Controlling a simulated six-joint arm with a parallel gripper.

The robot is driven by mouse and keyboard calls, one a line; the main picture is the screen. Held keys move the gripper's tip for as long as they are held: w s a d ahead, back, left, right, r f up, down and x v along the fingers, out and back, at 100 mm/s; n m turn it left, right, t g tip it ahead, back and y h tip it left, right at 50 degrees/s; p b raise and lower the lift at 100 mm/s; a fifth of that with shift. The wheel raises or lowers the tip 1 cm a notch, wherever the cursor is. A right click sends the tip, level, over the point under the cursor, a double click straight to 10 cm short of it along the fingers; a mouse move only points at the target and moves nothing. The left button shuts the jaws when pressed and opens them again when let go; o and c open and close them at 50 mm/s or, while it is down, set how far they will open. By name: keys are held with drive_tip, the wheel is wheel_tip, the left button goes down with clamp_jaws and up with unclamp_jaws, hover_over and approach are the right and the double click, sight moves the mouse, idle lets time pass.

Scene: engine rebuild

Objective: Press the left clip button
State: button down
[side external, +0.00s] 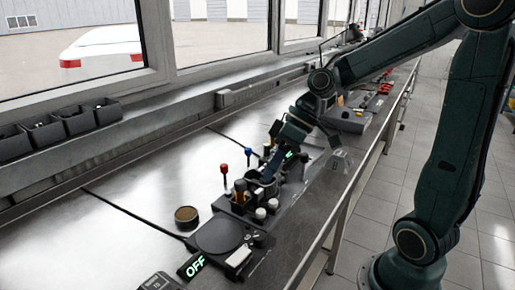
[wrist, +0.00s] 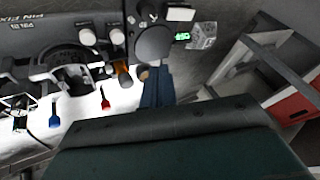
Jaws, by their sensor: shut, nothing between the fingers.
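A dark fixture (side external: 238,208) stands on the bench in the middle of the side view. It carries two white round caps, one in front (side external: 260,214) and one behind it (side external: 272,203); I cannot tell which is the left clip button. In the wrist view the caps show at the top, one left (wrist: 86,36) and one right (wrist: 113,36), beside upside-down lettering. My gripper (side external: 268,175) is shut and empty, low over the back of the fixture. Its fingers (wrist: 156,78) also show in the wrist view, below and right of the caps and apart from them.
A red-topped pin (side external: 224,168) and a blue-topped pin (side external: 248,152) stand upright behind the fixture. An orange-and-black handle (wrist: 122,74) is close to my fingers. A round plate (side external: 218,235) with an OFF display (side external: 192,266) sits in front. The bench at left is mostly clear.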

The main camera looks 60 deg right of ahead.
drive_tip(key=shift+w+d+f+y, duration=0.35)
drive_tip(key=shift+w+d+y, duration=0.2)
drive_tip(key=shift+w+y, duration=0.2)
drive_tip(key=shift+w+d+f+y, duration=0.3)
drive_tip(key=shift+w+d+y, duration=0.2)
drive_tip(key=shift+w+y, duration=0.2)
drive_tip(key=shift+f, duration=0.2)
drive_tip(key=shift+f, duration=4.2)
drive_tip(key=shift+f, duration=0.85)
drive_tip(key=shift+r, duration=0.85)
drive_tip(key=shift+r, duration=0.1)
drive_tip(key=shift+r, duration=2.45)
